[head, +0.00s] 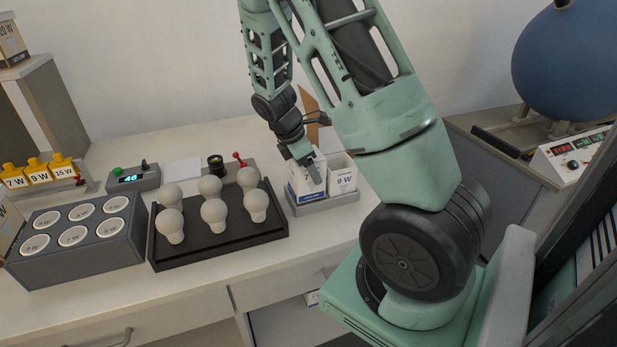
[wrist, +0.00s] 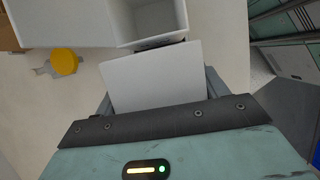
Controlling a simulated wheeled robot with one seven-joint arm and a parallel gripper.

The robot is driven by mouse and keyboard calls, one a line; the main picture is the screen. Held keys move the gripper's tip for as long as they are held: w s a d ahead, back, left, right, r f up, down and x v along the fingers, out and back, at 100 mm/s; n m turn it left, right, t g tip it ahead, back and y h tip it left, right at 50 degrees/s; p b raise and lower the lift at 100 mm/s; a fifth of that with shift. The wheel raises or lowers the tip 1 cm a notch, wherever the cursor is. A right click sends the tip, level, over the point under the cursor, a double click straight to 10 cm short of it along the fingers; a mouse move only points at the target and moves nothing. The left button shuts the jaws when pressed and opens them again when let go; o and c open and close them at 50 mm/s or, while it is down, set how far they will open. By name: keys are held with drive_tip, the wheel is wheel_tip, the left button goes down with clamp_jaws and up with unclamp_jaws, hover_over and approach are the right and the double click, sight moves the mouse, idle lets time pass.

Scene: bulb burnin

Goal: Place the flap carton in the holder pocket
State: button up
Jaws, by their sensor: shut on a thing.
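In the head view my gripper (head: 308,167) points down at a white carton (head: 302,187) with a blue band, and is shut on it. The carton is at the left part of a shallow grey holder (head: 327,204). A second white carton marked 9 W (head: 343,178) stands upright in the holder to its right. In the wrist view a flat white panel (wrist: 155,78) lies between my fingers. Beyond it is an open white box (wrist: 150,22) with its inside showing. Whether the held carton rests on the pocket floor is hidden.
A black tray (head: 215,248) with several white bulbs lies left of the holder. A grey block with round sockets (head: 77,262) stands further left. A brown cardboard piece (head: 312,120) is behind my gripper. A small red lever (head: 239,158) stands at the back.

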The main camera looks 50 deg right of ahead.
drive_tip(key=shift+f, duration=1.8)
drive_tip(key=o, duration=1)
drive_tip(key=shift+f, duration=0.1)
